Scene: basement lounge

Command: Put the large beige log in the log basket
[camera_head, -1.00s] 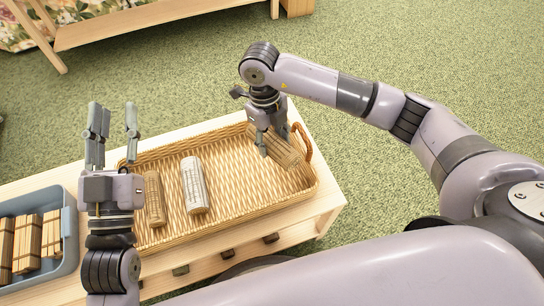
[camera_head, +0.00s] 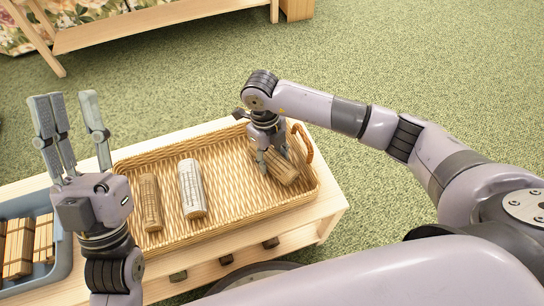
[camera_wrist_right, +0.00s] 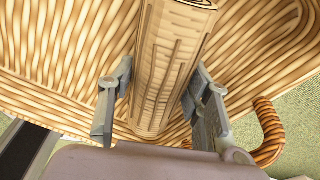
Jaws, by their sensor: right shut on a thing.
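The large beige log (camera_head: 291,167) is at the right end of the wicker log basket (camera_head: 250,205), slanted near the basket's handle. My right gripper (camera_head: 271,160) is shut on it from above. In the right wrist view, the log (camera_wrist_right: 168,60) lies between the two fingers (camera_wrist_right: 160,100), with woven wicker close behind it; whether it touches the basket floor is hard to tell. My left gripper (camera_head: 72,125) is open and empty, fingers pointing up, left of the basket.
A brown log (camera_head: 150,202) and a pale grey log (camera_head: 192,188) lie in the basket's left half. The basket stands on a light wooden table (camera_head: 328,207). A blue-grey bin (camera_head: 62,262) with wood bundles is at the left. Green carpet surrounds the table.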

